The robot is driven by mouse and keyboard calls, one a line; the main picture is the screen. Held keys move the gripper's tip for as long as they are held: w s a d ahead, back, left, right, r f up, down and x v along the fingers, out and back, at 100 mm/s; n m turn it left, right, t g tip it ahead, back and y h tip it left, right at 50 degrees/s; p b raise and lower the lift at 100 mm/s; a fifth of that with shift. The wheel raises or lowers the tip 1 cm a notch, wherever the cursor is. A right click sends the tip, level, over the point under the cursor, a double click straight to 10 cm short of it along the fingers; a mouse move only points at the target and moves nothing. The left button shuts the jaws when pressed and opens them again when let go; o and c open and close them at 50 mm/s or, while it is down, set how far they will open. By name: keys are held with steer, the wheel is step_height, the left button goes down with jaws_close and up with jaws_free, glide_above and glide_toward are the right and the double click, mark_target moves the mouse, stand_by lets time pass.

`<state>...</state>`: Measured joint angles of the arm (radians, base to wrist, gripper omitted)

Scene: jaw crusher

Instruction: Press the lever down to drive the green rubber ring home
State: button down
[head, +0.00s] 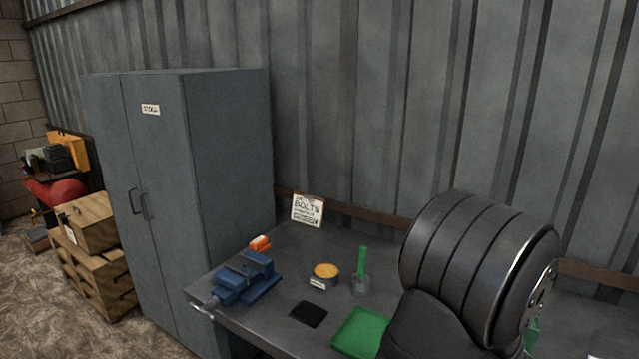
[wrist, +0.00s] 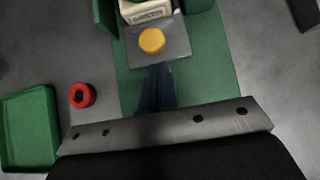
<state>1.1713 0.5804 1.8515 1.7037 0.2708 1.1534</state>
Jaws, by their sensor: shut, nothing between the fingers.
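In the wrist view, my gripper (wrist: 157,70) is shut and empty, its dark fingers over a green base plate (wrist: 220,75). Beyond the fingertips, a yellow disc (wrist: 151,41) sits on a grey plate (wrist: 176,47), with a pale block (wrist: 145,10) behind it and green uprights to either side at the top edge. A red ring (wrist: 82,95) lies on the bench, left of the base plate. I cannot make out a lever or a green rubber ring. In the head view, my arm hides most of this area; a bit of green (head: 533,335) shows past it.
A green tray (head: 358,332) lies left of my arm, also seen in the wrist view (wrist: 30,130).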

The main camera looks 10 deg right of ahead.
steer(key=shift+w+d, duration=0.3)
